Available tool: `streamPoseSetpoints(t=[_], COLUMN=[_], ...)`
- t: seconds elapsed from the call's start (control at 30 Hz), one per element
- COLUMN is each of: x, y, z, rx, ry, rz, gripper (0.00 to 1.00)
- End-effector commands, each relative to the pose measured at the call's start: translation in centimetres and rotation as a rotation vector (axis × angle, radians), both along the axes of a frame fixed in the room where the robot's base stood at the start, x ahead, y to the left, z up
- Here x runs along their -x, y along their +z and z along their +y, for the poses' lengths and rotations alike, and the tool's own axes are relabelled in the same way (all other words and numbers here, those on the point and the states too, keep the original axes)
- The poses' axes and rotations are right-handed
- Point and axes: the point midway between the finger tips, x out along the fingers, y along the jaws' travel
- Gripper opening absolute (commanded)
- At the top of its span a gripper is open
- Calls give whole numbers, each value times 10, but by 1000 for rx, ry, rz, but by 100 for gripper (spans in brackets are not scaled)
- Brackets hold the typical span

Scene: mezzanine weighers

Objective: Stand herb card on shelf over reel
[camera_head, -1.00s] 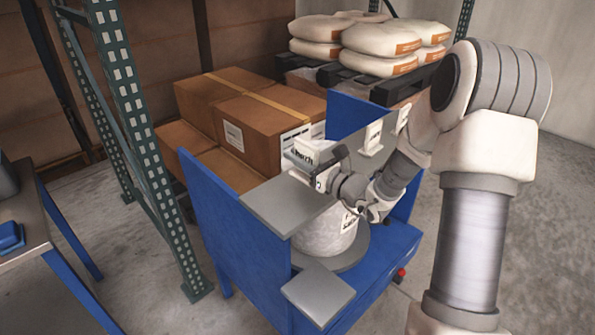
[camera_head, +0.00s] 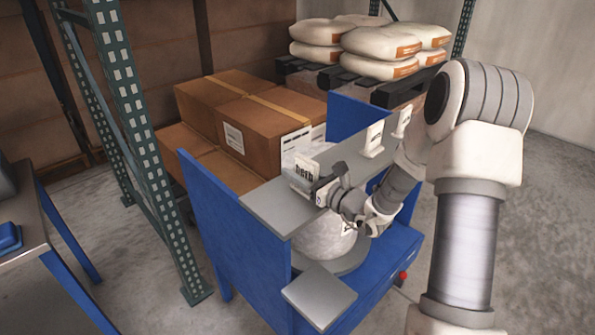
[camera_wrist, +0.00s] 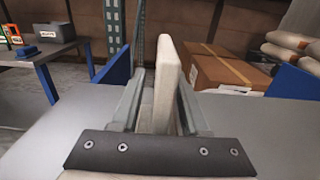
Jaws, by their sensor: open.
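The white herb card (camera_head: 303,176), with dark lettering, stands upright or nearly so on the grey shelf (camera_head: 262,207) of the blue frame. My gripper (camera_head: 323,187) is at the card's right side in the head view. In the wrist view, the card (camera_wrist: 168,88) rises between my two open fingers (camera_wrist: 160,108), above the grey shelf surface (camera_wrist: 45,140). The card's foot is hidden behind the gripper body there. The pale reel (camera_head: 322,240) sits below the shelf on a grey round base, partly covered by the shelf and my arm.
Two more white cards, a nearer one (camera_head: 374,138) and a farther one (camera_head: 403,120), stand farther along the shelf. Brown cartons (camera_head: 262,125) are behind it. A green rack post (camera_head: 135,130) is at left. The shelf's left end is bare.

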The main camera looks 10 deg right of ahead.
Motion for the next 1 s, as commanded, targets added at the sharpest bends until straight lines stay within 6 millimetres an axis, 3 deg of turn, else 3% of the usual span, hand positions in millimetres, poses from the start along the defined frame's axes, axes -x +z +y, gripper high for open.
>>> streamPoseSetpoints(t=[0.23,0.7,1.0], x=[4,82,100], y=[3,3,3], z=[-4,-56,-67], rx=[1,0,0], ry=[-2,-3,0], rz=[1,1,0], gripper=[44,44,44])
